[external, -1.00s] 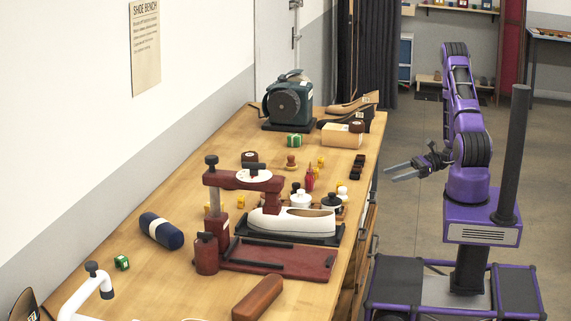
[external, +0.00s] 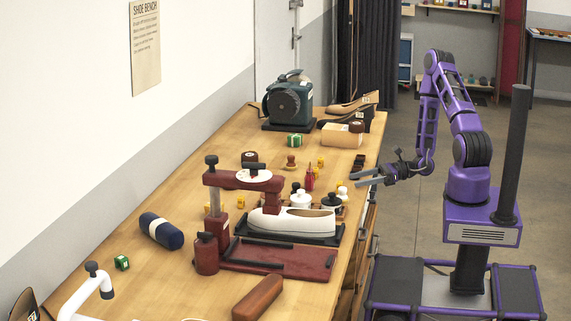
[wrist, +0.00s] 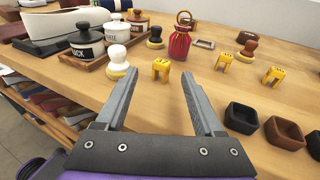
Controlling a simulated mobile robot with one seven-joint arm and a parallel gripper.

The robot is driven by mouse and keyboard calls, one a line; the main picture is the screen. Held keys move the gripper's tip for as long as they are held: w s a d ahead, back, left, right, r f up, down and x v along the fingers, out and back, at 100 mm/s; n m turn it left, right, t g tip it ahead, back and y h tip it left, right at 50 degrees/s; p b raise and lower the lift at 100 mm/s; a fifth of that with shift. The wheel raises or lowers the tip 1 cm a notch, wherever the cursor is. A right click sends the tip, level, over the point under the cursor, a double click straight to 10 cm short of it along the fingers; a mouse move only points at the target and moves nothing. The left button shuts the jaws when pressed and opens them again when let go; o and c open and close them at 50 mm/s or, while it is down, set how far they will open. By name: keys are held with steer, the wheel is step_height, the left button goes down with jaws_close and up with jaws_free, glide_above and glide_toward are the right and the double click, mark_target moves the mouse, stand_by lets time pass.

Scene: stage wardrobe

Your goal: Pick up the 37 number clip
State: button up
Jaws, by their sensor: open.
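Several small yellow number clips stand on the wooden bench. In the wrist view one clip (wrist: 161,69) is near the middle, just beyond and between my fingertips. A second clip (wrist: 224,62) and a third clip (wrist: 272,75) are farther right. Their dark markings are too small to read, so I cannot tell which is 37. In the external view yellow clips (external: 320,161) show small on the bench behind the press. My gripper (external: 357,178) is open and empty at the bench's right edge. Its two fingers (wrist: 159,80) are spread wide in the wrist view.
A white-knobbed brush (wrist: 118,60) stands left of the middle clip, and a red bottle (wrist: 180,44) behind it. Dark open cups (wrist: 240,118) sit right of my fingers. Labelled jars (wrist: 86,42) stand on a tray at left.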

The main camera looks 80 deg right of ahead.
steer(key=x, duration=0.4)
steer(key=shift+w+f, duration=0.2)
steer(key=shift+w, duration=0.15)
jaws_close()
